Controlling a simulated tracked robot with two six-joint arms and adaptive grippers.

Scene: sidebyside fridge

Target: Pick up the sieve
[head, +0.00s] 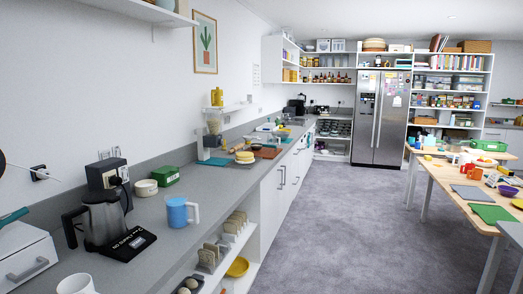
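I cannot make out a sieve with certainty in the head view. A pale rounded thing with a thin dark rod (32,172) shows at the left edge, cut off by the frame, and I cannot tell what it is. Small items farther along the grey counter (165,215) are too small to name surely. Neither of my grippers is in view.
A steel fridge (380,118) stands at the back. Wooden tables (452,183) line the right. The carpet (345,220) between is clear.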

